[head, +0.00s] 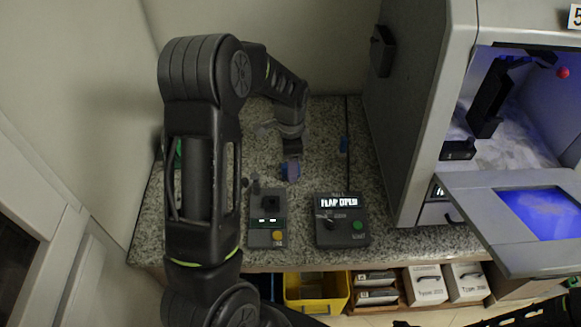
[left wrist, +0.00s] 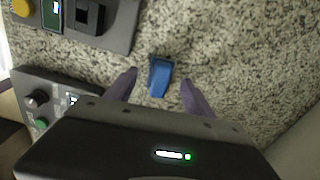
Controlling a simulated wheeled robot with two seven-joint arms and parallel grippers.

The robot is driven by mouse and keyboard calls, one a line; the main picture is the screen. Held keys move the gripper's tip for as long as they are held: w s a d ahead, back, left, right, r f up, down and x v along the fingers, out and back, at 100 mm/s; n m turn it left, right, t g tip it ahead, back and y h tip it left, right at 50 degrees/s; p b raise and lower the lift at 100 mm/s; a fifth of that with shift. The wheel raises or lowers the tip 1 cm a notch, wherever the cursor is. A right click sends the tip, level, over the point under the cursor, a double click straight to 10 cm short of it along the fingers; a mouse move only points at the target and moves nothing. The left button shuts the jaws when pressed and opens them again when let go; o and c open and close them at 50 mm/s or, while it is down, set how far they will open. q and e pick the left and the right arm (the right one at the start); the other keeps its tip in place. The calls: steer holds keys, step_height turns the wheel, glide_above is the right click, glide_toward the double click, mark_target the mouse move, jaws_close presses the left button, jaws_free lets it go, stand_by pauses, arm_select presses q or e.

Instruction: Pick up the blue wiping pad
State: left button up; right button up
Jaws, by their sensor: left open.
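The blue wiping pad (left wrist: 160,76) lies on the speckled counter. In the left wrist view it sits between the two purple fingertips of my left gripper (left wrist: 158,84), with a gap on both sides. The gripper is open and empty, with the pad just ahead of its fingertips. In the head view the left gripper (head: 291,171) points down over the counter behind the two control boxes, and the pad is mostly hidden by it. My right gripper is not seen; only dark arm parts show at the bottom right.
A box with a yellow button (head: 267,218) and a box reading "FLAP OPEN" (head: 342,220) stand at the counter's front. A grey cabinet (head: 415,110) with an open flap (head: 480,215) is at right. A yellow bin (head: 318,303) is below.

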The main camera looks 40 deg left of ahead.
arm_select(q)
steer(key=shift+f, duration=0.75)
steer(key=shift+c, duration=0.2)
jaws_close()
stand_by(0.3)
